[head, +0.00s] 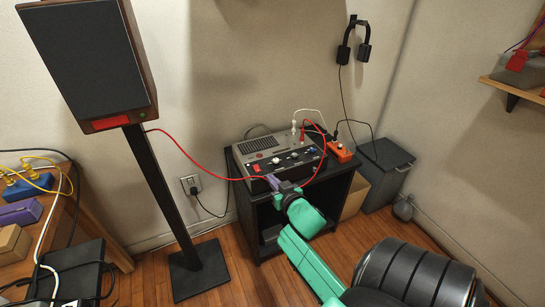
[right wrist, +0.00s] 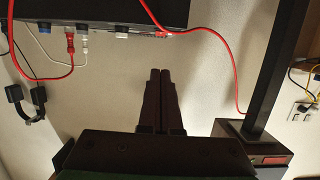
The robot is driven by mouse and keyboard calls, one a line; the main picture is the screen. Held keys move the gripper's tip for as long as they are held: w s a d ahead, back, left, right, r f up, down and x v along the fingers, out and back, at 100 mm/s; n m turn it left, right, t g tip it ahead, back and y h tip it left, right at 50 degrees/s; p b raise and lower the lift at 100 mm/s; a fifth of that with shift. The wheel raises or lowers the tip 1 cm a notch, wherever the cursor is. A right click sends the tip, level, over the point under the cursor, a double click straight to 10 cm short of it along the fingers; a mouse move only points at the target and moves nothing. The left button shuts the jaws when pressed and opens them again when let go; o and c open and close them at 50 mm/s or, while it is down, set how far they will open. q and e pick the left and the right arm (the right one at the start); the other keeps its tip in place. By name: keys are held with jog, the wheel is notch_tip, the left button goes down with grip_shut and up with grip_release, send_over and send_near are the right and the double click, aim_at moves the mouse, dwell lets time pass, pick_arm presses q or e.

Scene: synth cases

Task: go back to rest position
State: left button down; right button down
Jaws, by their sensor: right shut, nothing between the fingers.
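My right gripper (head: 279,184) is at the front edge of the grey mixer-like device (head: 262,148) on the small black stand (head: 338,189). The teal right arm comes up to it from the lower right. In the right wrist view the two dark fingers (right wrist: 160,74) are together with nothing between them, and the device (right wrist: 110,10) lies beyond them at the top. I cannot tell whether the gripper touches the device. My left gripper is not in view.
Red cables (head: 190,158) run from the speaker (head: 88,58) and across the device. An orange box (head: 340,152) sits beside it. A grey bin (head: 384,174) stands right of the stand. A wooden desk (head: 65,225) is at left. Bare floor (head: 225,262) lies in front.

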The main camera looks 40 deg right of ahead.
jog(key=shift+w, duration=0.1)
dwell(0.3)
jog(key=s+a+f+n+g+y+p, duration=0.1)
jog(key=s+a+f+g+p, duration=0.2)
jog(key=f, duration=0.6)
jog(key=s+a+f+n+g+y+p, duration=0.1)
jog(key=s+a+f+g+y, duration=0.15)
jog(key=s+f, duration=0.45)
jog(key=s+a+f+n+g+p, duration=0.1)
jog(key=s+a+f+g+p, duration=0.2)
jog(key=f, duration=0.8)
jog(key=s+a+f+n+g, duration=0.1)
jog(key=s+a+f, duration=0.1)
jog(key=s, duration=0.5)
jog(key=s+a+f+n+g+y+p, duration=0.1)
jog(key=s+f, duration=0.3)
jog(key=s, duration=0.4)
jog(key=s+a+f+n+g, duration=0.1)
jog(key=s+a+f+g, duration=0.2)
jog(key=s, duration=0.5)
jog(key=shift+f+p, duration=0.3)
jog(key=shift+p, duration=0.05)
jog(key=shift+y, duration=0.25)
